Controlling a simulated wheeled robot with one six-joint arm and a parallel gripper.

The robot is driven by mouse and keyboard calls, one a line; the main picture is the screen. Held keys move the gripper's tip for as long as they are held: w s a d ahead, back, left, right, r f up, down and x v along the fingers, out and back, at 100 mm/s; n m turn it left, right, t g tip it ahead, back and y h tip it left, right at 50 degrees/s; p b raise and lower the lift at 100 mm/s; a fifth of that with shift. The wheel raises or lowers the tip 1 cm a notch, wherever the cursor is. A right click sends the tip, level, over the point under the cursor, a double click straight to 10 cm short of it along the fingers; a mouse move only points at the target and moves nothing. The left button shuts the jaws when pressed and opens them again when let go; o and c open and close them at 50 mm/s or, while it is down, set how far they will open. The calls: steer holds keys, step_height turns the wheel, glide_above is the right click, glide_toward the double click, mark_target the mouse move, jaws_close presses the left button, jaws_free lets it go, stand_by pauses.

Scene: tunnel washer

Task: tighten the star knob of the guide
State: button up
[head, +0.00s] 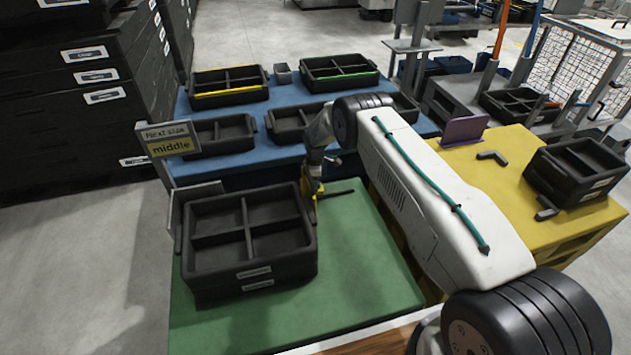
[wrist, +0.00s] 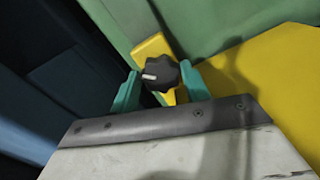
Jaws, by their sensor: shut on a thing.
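The star knob (wrist: 160,74) is black and lobed, with a short white mark on its face that points left in the wrist view. It sits on the yellow guide (wrist: 148,48), which stands at the green surface. My gripper (wrist: 159,70) has teal fingers on both sides of the knob and is shut on it. In the head view the guide (head: 308,211) shows as a small yellow piece beside the right wall of a large black divided crate (head: 250,268). My gripper (head: 314,187) is over it there, and the knob cannot be made out.
The crate stands on a green table (head: 370,285), with clear green surface to its right. A blue table (head: 235,163) behind holds several black bins. A yellow table (head: 485,215) at right holds a black crate (head: 580,170) and a purple plate (head: 463,131). A "middle" sign (head: 168,140) stands at left.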

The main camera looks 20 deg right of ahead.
steer(key=shift+m, duration=0.4)
steer(key=o, duration=1)
steer(key=shift+r, duration=0.1)
step_height(320, 180, up, 8)
steer(key=shift+f, duration=0.2)
